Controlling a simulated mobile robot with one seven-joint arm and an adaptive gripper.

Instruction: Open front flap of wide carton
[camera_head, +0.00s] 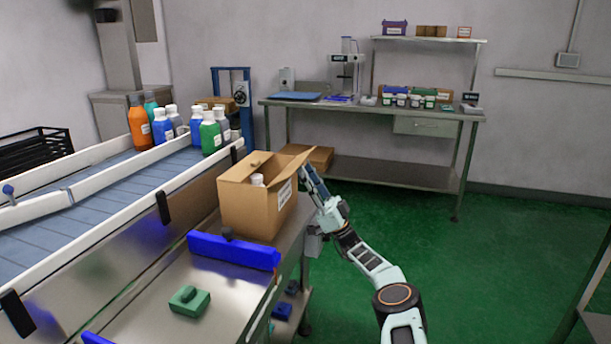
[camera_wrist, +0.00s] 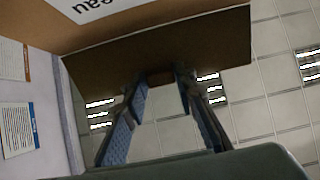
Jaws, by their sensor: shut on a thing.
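The wide carton (camera_head: 246,209) is an open brown box on the metal table, with a white bottle (camera_head: 257,180) showing inside. Its flap on the right side (camera_head: 293,166) slants up and outward. My gripper (camera_head: 305,170) is at that flap, on the carton's right side, coming from the lower right. In the wrist view, the two blue-grey fingers (camera_wrist: 161,77) reach to the edge of the dark brown flap (camera_wrist: 105,62) and are shut on it. The carton's printed label (camera_wrist: 95,8) shows at the top of that view. The exact contact at the fingertips is partly hidden.
A blue bar (camera_head: 234,251) lies in front of the carton, and a green block (camera_head: 189,299) sits nearer on the table. A conveyor (camera_head: 120,185) with several bottles runs along the left. The green floor (camera_head: 480,260) to the right is clear.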

